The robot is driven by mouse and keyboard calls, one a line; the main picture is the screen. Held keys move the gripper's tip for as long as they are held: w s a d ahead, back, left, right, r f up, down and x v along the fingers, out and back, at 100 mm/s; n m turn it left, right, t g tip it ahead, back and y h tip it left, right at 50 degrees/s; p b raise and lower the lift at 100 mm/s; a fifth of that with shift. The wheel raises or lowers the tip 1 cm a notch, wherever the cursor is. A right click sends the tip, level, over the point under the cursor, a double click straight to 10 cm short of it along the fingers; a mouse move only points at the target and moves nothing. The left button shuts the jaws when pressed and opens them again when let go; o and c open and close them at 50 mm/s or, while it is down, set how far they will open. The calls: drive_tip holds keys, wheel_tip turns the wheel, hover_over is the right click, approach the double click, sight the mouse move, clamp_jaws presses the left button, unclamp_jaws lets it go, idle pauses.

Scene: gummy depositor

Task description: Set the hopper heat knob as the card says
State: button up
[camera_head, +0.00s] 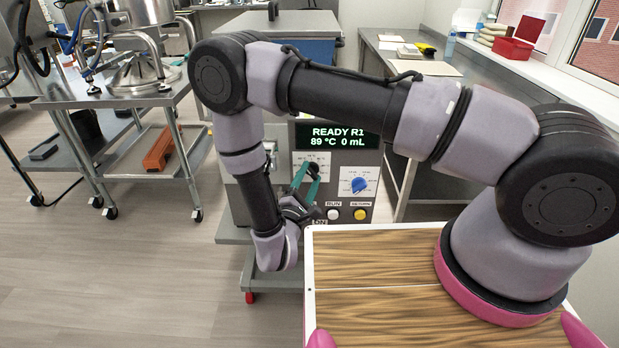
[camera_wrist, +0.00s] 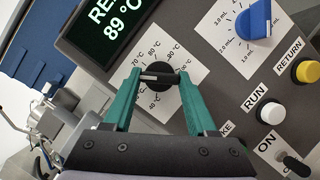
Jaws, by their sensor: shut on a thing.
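The hopper heat knob (camera_wrist: 159,77) is black with a pale pointer line, on a white dial plate marked in °C, with 40, 70, 80 and 90 readable. My gripper (camera_wrist: 158,76) has teal fingers closed on the knob from both sides. In the head view my gripper (camera_head: 311,170) is at the same dial on the machine's front panel. The display (camera_head: 338,136) reads "READY R1", "89 °C" and "0 mL"; part of it also shows in the wrist view (camera_wrist: 108,22). I cannot make out the card's text in either view.
A blue mL knob (camera_head: 359,184) sits right of the heat dial. Below it are a white RUN button (camera_head: 333,214), a yellow RETURN button (camera_head: 360,214) and, in the wrist view, an ON toggle switch (camera_wrist: 294,164). A steel cart (camera_head: 150,100) stands at left over open floor.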

drive_tip(key=m+g, duration=0.1)
drive_tip(key=m, duration=0.3)
drive_tip(key=m+g, duration=0.1)
drive_tip(key=m, duration=0.2)
drive_tip(key=shift+r+g, duration=0.25)
drive_tip(key=shift+g, duration=0.05)
drive_tip(key=m+g+y, duration=0.1)
drive_tip(key=m, duration=0.3)
drive_tip(key=shift+r+m+g+y, duration=0.1)
drive_tip(key=shift+m+g+y, duration=0.5)
drive_tip(key=shift+m, duration=0.7)
drive_tip(key=o, duration=1.4)
drive_tip(key=shift+c, duration=0.2)
drive_tip(key=v, duration=1)
drive_tip(key=shift+s, duration=0.4)
